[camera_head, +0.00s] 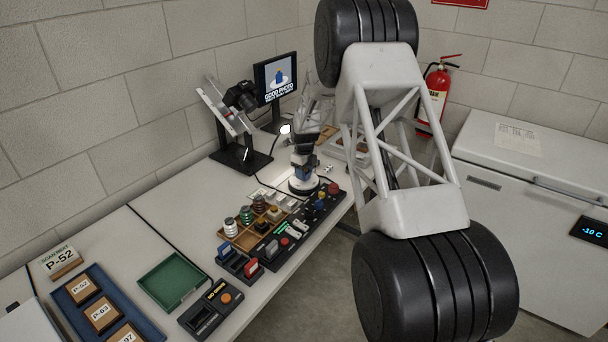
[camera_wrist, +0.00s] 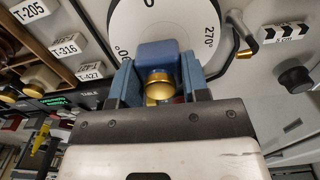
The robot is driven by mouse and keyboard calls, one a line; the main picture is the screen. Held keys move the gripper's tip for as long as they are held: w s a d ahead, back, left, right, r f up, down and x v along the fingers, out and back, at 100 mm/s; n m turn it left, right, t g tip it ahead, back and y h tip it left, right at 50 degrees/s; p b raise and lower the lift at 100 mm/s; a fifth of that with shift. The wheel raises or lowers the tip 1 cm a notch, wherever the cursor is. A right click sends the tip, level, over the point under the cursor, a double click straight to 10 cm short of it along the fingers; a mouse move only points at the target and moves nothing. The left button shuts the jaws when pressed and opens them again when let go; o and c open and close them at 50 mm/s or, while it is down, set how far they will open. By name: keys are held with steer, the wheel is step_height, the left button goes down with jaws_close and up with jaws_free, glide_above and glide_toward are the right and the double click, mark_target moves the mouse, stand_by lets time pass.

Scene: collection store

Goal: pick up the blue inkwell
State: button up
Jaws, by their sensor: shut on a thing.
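The blue inkwell (camera_wrist: 158,52) with its gold cap sits between the blue fingers of my gripper (camera_wrist: 159,78) in the wrist view. The fingers press on its two sides, and the gripper is shut on it. Behind it is the white turntable (camera_wrist: 204,22) with degree marks. In the head view my gripper (camera_head: 303,172) is just above the turntable (camera_head: 304,187); the inkwell is hard to tell apart from the fingers there. I cannot tell whether its base touches the disc.
A camera on a stand (camera_head: 241,97) and a monitor (camera_head: 276,77) showing a blue inkwell stand behind. A wooden tray (camera_head: 243,240) of small items and a black control panel (camera_head: 298,226) lie in front. A green tray (camera_head: 172,280) is empty. A white freezer (camera_head: 530,200) stands right.

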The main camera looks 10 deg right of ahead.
steer(key=shift+r, duration=0.55)
steer(key=shift+s+r, duration=0.25)
steer(key=shift+r, duration=0.55)
steer(key=s, duration=0.5)
steer(key=s+r, duration=0.1)
steer(key=s, duration=0.9)
steer(key=shift+s+r, duration=0.2)
steer(key=shift+s, duration=0.05)
steer(key=shift+a, duration=0.1)
steer(key=s+a+r+n, duration=0.1)
steer(key=s+a+n, duration=0.4)
steer(key=a+n, duration=0.4)
steer(key=s+a+r+n, duration=0.1)
steer(key=s+a+n, duration=0.3)
steer(key=a+n, duration=0.5)
steer(key=a, duration=0.5)
steer(key=shift+s, duration=0.35)
steer(key=shift+d+f, duration=0.1)
steer(key=shift+f, duration=2.95)
